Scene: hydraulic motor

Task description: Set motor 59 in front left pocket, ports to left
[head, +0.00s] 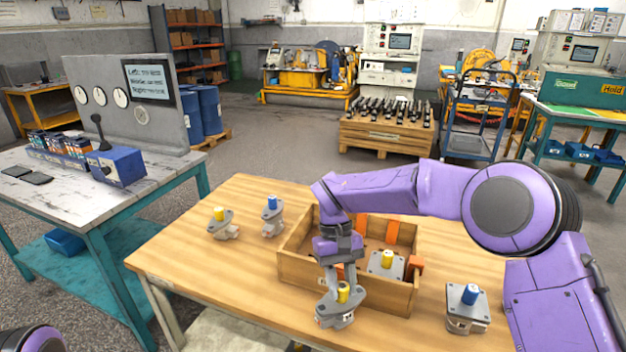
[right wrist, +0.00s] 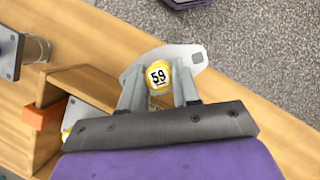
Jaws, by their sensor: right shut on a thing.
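Motor 59 (head: 335,315) is a grey motor with a yellow cap. Its number shows on the cap in the right wrist view (right wrist: 159,75). My right gripper (head: 338,290) is shut on it, with a finger on each side of the cap. It hangs upright just in front of the wooden box's front wall; I cannot tell if it touches the table. Its port direction is unclear. The box (head: 293,262) has orange blocks (head: 393,230) inside. Another yellow-capped motor (head: 385,265) sits in its right part. My arm hides much of the left part. My left gripper is out of view.
A blue-capped motor (head: 467,312) stands right of the box. A yellow-capped motor (head: 222,226) and a blue-capped one (head: 271,220) stand to its left. The wooden table (head: 200,280) is clear at front left. A grey panel with a screen (head: 149,82) stands on the left bench.

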